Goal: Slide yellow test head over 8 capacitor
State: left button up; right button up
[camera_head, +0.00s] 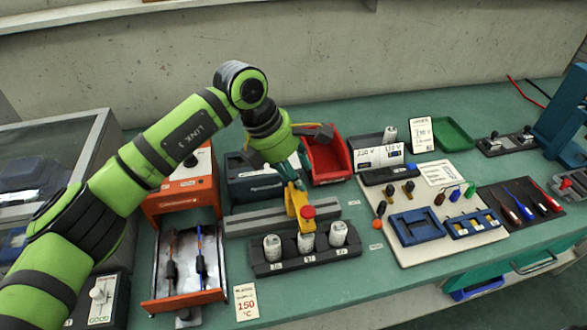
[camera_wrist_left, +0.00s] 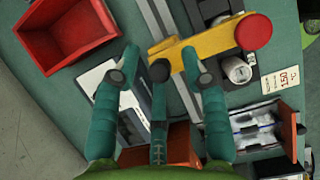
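The block holds three white capacitors: left (camera_head: 272,249), middle (camera_head: 305,244) and right (camera_head: 338,234). Their labels are too small to read. My left gripper (camera_head: 293,176) is at the rear of the test head. In the left wrist view the fingers of my left gripper (camera_wrist_left: 160,58) are around the yellow arm's end (camera_wrist_left: 215,42); whether they grip it is unclear. My right gripper is not in view.
A grey rail (camera_head: 255,221) runs behind the block. A red bin (camera_head: 328,158) and a meter box (camera_head: 378,155) stand behind. An orange drawer (camera_head: 190,275) is left. A board with tools and blue trays (camera_head: 417,227) is right.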

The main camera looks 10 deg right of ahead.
pick_arm(q)
jog(key=shift+w+a+r, duration=0.1)
jog(key=shift+a+r, duration=0.1)
jog(key=shift+r, duration=0.05)
jog(key=v, duration=1.1)
jog(key=shift+r, duration=0.25)
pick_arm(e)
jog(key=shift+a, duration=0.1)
